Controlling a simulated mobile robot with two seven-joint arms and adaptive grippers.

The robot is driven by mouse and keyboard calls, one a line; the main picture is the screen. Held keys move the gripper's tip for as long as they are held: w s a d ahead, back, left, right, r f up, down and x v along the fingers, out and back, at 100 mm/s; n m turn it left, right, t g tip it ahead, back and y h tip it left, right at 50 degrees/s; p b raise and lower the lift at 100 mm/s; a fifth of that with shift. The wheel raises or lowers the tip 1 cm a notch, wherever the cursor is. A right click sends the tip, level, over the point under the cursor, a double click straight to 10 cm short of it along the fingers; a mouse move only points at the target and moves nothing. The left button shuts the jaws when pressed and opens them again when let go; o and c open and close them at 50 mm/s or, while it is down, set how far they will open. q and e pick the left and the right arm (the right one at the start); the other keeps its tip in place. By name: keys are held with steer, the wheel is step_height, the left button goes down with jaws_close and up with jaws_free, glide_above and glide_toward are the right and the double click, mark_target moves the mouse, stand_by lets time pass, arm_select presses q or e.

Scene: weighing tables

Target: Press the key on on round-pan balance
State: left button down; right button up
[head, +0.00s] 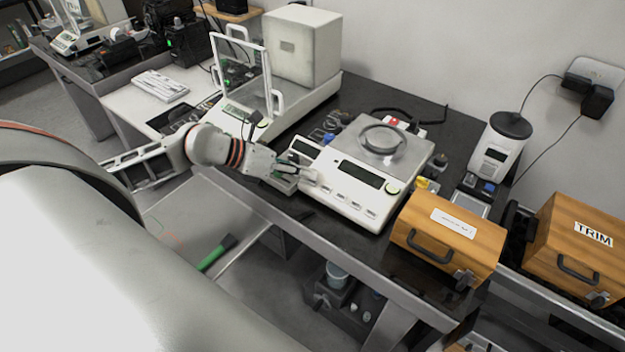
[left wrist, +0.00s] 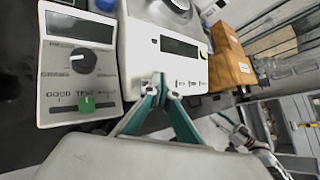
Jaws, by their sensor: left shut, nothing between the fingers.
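The round-pan balance (head: 350,202) is a white unit with a dark display (head: 357,174), a row of small front keys and a round metal pan (head: 382,139) at its back. It also shows in the left wrist view (left wrist: 136,48). My left gripper (head: 310,176) is shut and empty, its tips at the left end of the key row. In the left wrist view its teal fingers (left wrist: 160,80) meet at the panel left of the visible keys. The tips hide the leftmost key; I cannot tell whether they touch it. A gripper-like part, probably my right gripper (left wrist: 242,137), shows small in the left wrist view.
A grey instrument with a knob (left wrist: 82,60) stands just left of the balance. A wooden box (head: 447,236) stands close on its right, beside a box marked TRIM (head: 578,248). A glass-doored balance (head: 240,112) stands at the back left.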

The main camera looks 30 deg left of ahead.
arm_select(q)
steer(key=shift+w+f, duration=0.1)
steer(key=shift+f, duration=0.35)
steer(key=shift+w+f+b, duration=0.1)
steer(key=shift+f+b, duration=0.25)
stand_by(1.0)
steer(key=shift+s+r+p, duration=0.25)
steer(key=shift+r+p, duration=0.5)
steer(key=shift+p, duration=0.15)
